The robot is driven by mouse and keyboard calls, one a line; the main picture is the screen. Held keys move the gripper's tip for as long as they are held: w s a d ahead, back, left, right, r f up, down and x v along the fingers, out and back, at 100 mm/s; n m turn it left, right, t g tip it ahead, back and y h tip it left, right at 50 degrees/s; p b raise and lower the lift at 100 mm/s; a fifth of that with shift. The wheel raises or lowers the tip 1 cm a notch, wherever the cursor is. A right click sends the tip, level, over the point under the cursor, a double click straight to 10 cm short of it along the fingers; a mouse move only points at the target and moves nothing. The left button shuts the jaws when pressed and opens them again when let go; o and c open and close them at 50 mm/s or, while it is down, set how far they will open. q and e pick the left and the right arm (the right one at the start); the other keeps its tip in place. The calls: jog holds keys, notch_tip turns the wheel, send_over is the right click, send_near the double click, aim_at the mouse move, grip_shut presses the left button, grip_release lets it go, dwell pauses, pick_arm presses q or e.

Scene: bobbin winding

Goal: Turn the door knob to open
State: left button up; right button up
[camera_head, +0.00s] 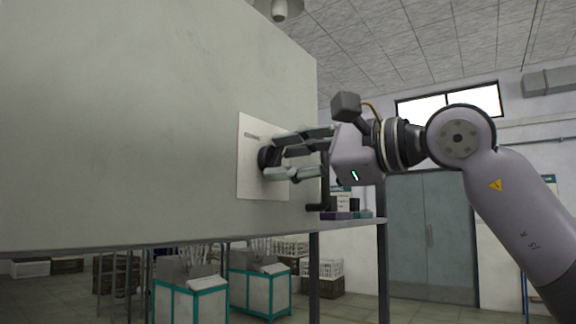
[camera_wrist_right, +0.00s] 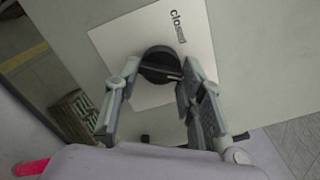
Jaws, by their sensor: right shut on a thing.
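A dark round knob (camera_head: 268,158) sits on a white plate (camera_head: 250,185) fixed to a large grey-green panel (camera_head: 130,120). My right gripper (camera_head: 276,160) reaches it from the right in the head view, with its fingers around the knob. In the right wrist view the black knob (camera_wrist_right: 160,62) lies between the two fingertips of the gripper (camera_wrist_right: 155,82), and the gripper is shut on it. The white plate (camera_wrist_right: 112,42) carries printed text that begins "clo"; the rest is partly hidden or unclear. My left gripper is not in view.
A shelf edge with small boxes (camera_head: 345,215) lies below my right gripper. Teal-framed bins (camera_head: 190,302) and crates (camera_head: 322,268) stand on the floor behind. Grey double doors (camera_head: 430,235) are in the far wall.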

jog(key=shift+f+m+b, duration=0.1)
jog(key=shift+m+b, duration=0.25)
jog(key=shift+m, duration=0.75)
jog(key=o, duration=1.1)
jog(key=shift+o, duration=0.2)
jog(key=v, duration=1.2)
